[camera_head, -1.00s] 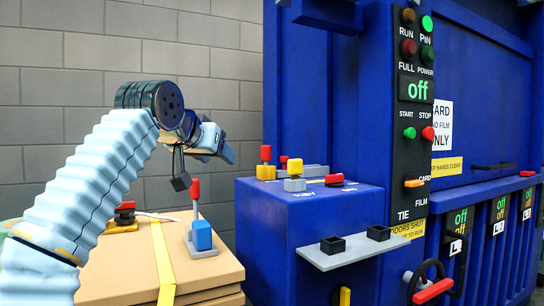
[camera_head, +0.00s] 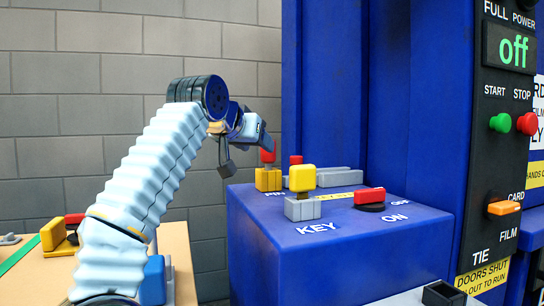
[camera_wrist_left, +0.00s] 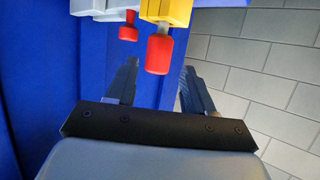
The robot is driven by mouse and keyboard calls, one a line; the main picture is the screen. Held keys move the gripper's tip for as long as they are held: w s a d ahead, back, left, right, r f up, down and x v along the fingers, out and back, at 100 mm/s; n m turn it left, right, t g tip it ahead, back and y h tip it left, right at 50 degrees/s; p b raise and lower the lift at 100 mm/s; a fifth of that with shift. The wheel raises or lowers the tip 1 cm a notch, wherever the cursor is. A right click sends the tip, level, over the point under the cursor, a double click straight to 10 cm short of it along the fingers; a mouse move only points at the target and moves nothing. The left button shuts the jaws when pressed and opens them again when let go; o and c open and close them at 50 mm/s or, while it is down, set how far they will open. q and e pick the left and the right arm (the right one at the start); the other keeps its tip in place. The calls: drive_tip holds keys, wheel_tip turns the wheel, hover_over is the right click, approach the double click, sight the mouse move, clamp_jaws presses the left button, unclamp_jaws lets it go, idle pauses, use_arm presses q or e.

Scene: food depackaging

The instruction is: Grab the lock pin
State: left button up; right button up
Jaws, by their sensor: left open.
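The lock pin has a red grip (camera_head: 267,156) and stands upright in a yellow block (camera_head: 268,180) by the PIN label on the blue machine's ledge. In the left wrist view, its red grip (camera_wrist_left: 159,54) appears upside down, between the lines of the two fingers. My left gripper (camera_head: 244,150) is open and empty, at the left of the pin in the head view. In the left wrist view, its fingers (camera_wrist_left: 159,70) are spread on either side of the grip; contact cannot be told. My right gripper is not in view.
A second red grip (camera_head: 295,160) stands close behind the pin by a grey bar (camera_head: 340,180). A yellow-topped key (camera_head: 302,180) and a red switch (camera_head: 369,196) are to the right. Cardboard (camera_head: 182,262) lies at the lower left.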

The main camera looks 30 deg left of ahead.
sight(271, 156)
use_arm(q)
drive_tip(key=x, duration=1)
drive_tip(key=shift+s+f+p, duration=0.1)
drive_tip(key=shift+p, duration=0.25)
drive_tip(key=c, duration=0.8)
